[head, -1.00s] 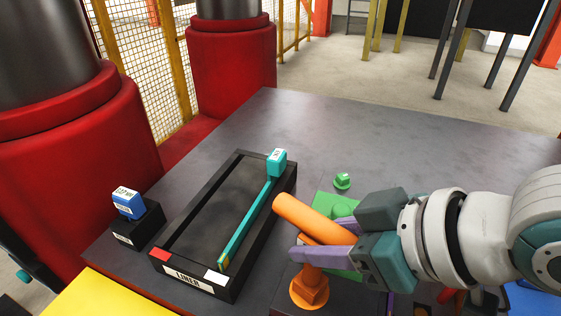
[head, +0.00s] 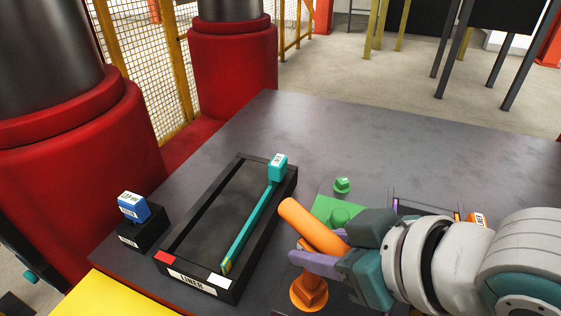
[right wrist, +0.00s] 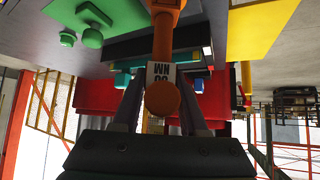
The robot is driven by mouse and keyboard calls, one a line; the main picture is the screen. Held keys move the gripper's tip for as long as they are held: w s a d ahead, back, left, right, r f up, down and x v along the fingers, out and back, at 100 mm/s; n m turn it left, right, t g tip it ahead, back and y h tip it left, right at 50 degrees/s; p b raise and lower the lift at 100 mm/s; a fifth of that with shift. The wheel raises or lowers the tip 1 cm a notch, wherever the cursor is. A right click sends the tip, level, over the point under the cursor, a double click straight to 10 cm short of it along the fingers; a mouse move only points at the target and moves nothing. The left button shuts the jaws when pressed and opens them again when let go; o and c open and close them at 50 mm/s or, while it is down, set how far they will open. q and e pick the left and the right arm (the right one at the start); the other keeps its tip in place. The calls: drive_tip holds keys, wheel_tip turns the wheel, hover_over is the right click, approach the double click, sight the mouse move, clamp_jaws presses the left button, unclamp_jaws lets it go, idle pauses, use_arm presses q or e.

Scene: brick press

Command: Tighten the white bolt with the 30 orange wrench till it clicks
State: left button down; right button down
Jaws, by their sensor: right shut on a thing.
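The orange wrench (head: 308,222) is held in my right gripper (head: 322,252), with its thick round handle pointing up and left. I cannot make out the white bolt. My left gripper is not in view.
A teal wrench (head: 250,225) lies in a black tray (head: 200,210) to the left. A blue-headed piece (head: 133,207) sits in a black block (head: 143,230). Green pieces (head: 342,185) stand behind the gripper. The back of the grey table (head: 400,150) is clear.

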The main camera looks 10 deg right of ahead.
drive_tip(key=shift+r+m+h, duration=0.1)
drive_tip(key=shift+m+h, duration=0.2)
drive_tip(key=shift+m, duration=0.1)
drive_tip(key=shift+p, duration=0.3)
drive_tip(key=shift+a+m+t+h+p, duration=0.1)
drive_tip(key=shift+m+t+h+p, duration=0.3)
drive_tip(key=shift+m, duration=0.3)
drive_tip(key=shift+m+h, duration=0.6)
drive_tip(key=shift+a+m+h, duration=0.1)
drive_tip(key=shift+m+h, duration=0.4)
drive_tip(key=shift+m, duration=0.2)
drive_tip(key=shift+n+y+p, duration=0.4)
drive_tip(key=shift+n+p, duration=0.1)
